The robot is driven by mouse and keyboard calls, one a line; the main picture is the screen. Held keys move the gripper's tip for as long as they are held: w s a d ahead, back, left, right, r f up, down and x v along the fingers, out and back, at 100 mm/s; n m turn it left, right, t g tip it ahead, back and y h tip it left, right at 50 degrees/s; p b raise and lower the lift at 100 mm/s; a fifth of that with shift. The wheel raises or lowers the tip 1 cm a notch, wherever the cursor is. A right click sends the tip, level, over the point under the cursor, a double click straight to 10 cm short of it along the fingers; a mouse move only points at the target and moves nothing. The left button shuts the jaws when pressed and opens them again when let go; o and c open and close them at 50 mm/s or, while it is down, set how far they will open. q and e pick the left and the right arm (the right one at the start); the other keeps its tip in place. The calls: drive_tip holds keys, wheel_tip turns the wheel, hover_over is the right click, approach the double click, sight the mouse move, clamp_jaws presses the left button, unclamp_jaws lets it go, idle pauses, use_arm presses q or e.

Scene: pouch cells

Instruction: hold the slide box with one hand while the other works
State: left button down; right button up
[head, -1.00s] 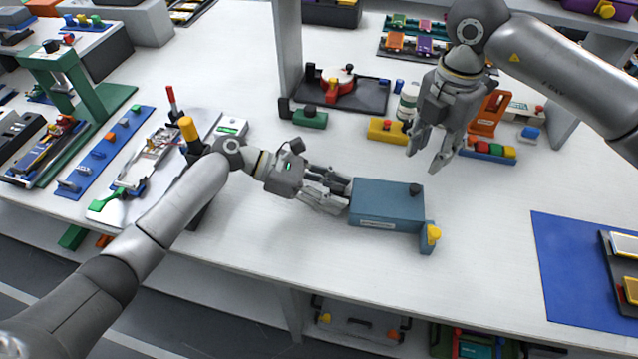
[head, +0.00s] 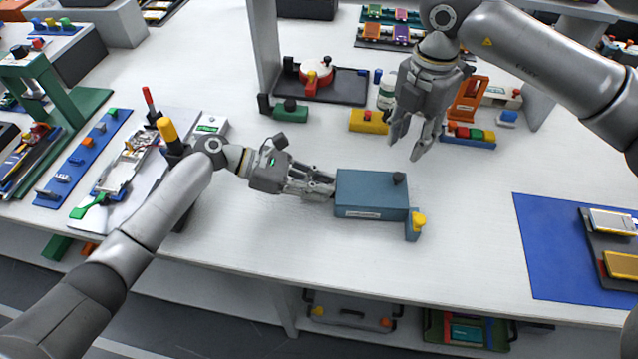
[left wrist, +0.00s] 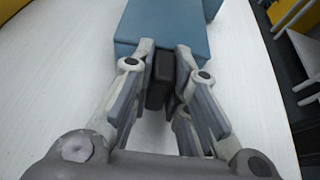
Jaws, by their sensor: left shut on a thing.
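The slide box (head: 372,190) is a blue-grey box lying on the white table, with a dark knob (head: 399,179) on top and a yellow knob (head: 419,219) at its right end. My left gripper (head: 330,188) is at the box's left end. In the left wrist view, its fingers (left wrist: 163,78) are closed on a dark block at the end of the blue box (left wrist: 165,28). My right gripper (head: 409,150) hangs above the table behind the box, fingers pointing down and apart, with nothing between them. It is clear of the box.
A yellow block (head: 369,121) and a blue strip with coloured buttons (head: 468,136) lie behind the box. A dark tray (head: 330,83) is further back. A blue mat (head: 560,250) lies at the right. The table in front of the box is clear.

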sight(381, 182)
drive_tip(key=shift+a, duration=0.15)
drive_tip(key=c, duration=0.5)
drive_tip(key=shift+a+f+n, duration=0.1)
drive_tip(key=shift+a+n, duration=0.1)
drive_tip(key=shift+n, duration=0.5)
drive_tip(key=shift+c, duration=0.9)
drive_tip(key=n, duration=0.1)
drive_tip(key=a+n, duration=0.2)
drive_tip(key=n, duration=0.1)
drive_tip(key=shift+w+f, duration=0.15)
drive_tip(key=shift+f, duration=0.15)
clamp_jaws()
drive_tip(key=shift+a+f+n, duration=0.15)
drive_tip(key=shift+f+n, duration=0.2)
drive_tip(key=shift+f, duration=1.2)
drive_tip(key=shift+a+f+n, duration=0.1)
drive_tip(key=shift+f+n, duration=0.2)
drive_tip(key=shift+f, duration=1.2)
drive_tip(key=shift+a+f+n, duration=0.15)
drive_tip(key=shift+f+n, duration=0.2)
drive_tip(key=shift+f, duration=1.2)
drive_tip(key=shift+d, duration=0.15)
